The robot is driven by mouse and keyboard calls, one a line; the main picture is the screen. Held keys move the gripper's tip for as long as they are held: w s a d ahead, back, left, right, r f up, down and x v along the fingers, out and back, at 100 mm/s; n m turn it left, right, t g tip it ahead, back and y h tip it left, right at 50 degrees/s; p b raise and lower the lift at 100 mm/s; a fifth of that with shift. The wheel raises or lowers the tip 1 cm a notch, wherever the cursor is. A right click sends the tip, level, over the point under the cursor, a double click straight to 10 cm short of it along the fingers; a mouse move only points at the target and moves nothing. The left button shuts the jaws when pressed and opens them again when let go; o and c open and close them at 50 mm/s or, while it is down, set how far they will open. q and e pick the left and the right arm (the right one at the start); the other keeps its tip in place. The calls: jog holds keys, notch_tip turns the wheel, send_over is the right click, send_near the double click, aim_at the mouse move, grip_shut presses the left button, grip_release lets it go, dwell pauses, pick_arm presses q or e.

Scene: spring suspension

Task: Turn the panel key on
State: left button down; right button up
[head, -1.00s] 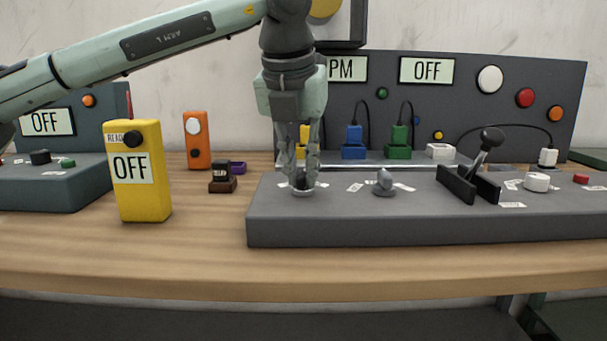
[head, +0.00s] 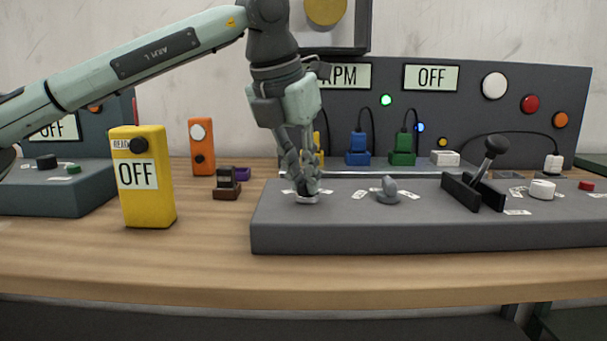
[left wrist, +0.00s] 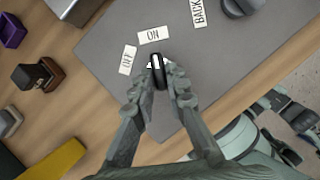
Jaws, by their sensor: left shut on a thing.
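The panel key (left wrist: 158,72) is a small dark key in a light round base on the grey console (head: 330,236). In the left wrist view it points close to the ON label (left wrist: 149,35); the OFF label (left wrist: 127,60) lies to its left. My left gripper (head: 308,194) is shut on the key, with its fingers around it; the fingers also show in the left wrist view (left wrist: 158,95). In the head view the fingers hide most of the key. On the back panel (head: 460,120) a green lamp (head: 386,100) and a blue lamp (head: 420,127) glow.
A grey knob (head: 388,192), a black lever (head: 488,165), a white dial (head: 542,189) and a red button (head: 586,185) stand to the right on the console. A yellow box (head: 148,190) reading OFF and an orange box (head: 201,148) stand left. Wooden table is clear in front.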

pick_arm(q)
jog(key=c, duration=1.5)
grip_release()
jog(key=shift+c, duration=0.2)
jog(key=shift+r, duration=0.15)
jog(key=v, duration=1.2)
